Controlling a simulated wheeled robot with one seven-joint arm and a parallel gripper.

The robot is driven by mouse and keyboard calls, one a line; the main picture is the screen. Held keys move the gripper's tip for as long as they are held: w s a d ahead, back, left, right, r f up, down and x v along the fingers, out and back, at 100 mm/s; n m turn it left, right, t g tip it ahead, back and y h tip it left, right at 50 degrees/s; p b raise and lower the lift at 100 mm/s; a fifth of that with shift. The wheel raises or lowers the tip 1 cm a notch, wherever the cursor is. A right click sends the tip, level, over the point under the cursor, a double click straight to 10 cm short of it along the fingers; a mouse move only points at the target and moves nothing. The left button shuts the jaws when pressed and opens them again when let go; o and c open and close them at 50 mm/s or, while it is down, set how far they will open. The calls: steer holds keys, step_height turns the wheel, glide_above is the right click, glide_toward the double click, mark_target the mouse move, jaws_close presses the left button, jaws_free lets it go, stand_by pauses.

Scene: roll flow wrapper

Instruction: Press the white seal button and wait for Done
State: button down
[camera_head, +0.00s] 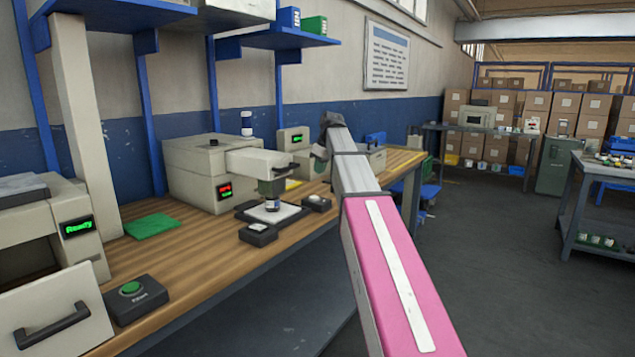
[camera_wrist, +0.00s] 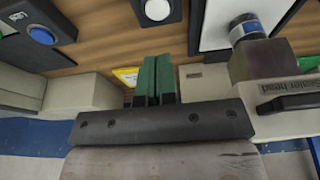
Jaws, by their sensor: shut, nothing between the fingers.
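A white round button (camera_wrist: 157,9) on a dark box shows at the top of the wrist view, beyond my fingertips. In the head view, a dark box with a pale button (camera_head: 317,203) sits right of the sealer's plate, and another (camera_head: 258,233) sits in front of it. The sealer (camera_head: 200,172) has a small red display (camera_head: 224,190), too small to read. Its head also shows at the right of the wrist view (camera_wrist: 285,80).
A blue button (camera_wrist: 43,33) on a dark box is at the wrist view's left. A green button box (camera_head: 135,297) and a machine reading "Ready" (camera_head: 78,227) stand at the near left. My arm crosses the bench's right side. A green sheet (camera_head: 152,225) lies on the bench.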

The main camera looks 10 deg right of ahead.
steer(key=shift+v, duration=1.55)
